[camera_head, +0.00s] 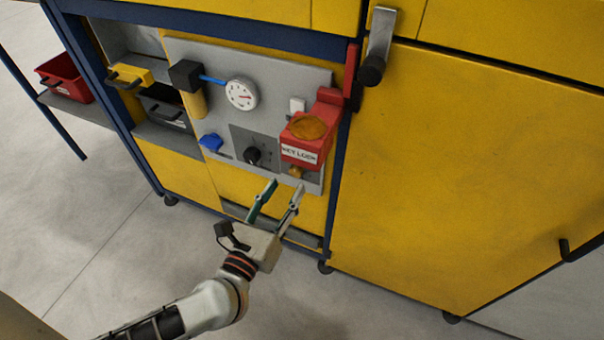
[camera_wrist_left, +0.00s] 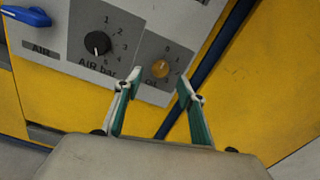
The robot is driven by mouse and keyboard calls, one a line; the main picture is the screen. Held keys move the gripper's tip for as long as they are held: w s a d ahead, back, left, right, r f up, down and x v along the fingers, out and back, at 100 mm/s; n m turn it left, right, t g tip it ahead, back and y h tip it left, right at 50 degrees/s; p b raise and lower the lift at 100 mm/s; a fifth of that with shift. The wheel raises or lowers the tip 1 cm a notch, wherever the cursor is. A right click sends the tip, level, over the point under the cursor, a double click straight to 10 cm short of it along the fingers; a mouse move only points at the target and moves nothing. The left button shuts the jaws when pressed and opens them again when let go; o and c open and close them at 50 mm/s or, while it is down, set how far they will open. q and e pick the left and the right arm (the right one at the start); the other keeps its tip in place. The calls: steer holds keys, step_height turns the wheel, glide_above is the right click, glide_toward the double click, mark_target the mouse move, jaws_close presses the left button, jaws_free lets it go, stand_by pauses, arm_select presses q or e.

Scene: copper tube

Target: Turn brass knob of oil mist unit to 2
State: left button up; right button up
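The small round brass knob (camera_wrist_left: 160,68) sits on a dark dial plate marked "oil" in the left wrist view. Small digits run along its upper right side; the knob's setting is too small to tell. In the head view the brass knob (camera_head: 296,171) shows partly, just under the red box (camera_head: 304,140). My left gripper (camera_head: 285,190) is open and empty in front of the panel, below the knob. In the wrist view its two fingertips (camera_wrist_left: 157,84) stand apart, either side of and below the knob, with no contact visible. My right gripper is not in view.
A black knob (camera_wrist_left: 97,43) marked "AIR bar" is left of the brass knob. The grey panel (camera_head: 215,105) also carries a round gauge (camera_head: 241,94) and a blue handle (camera_head: 211,142). A black-knobbed lever (camera_head: 378,50) hangs at upper right. A grey ledge runs under the panel.

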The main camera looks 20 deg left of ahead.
mark_target(295, 173)
arm_select(q)
steer(key=shift+w+d, duration=0.1)
steer(key=shift+w, duration=2.65)
steer(key=c, duration=1.1)
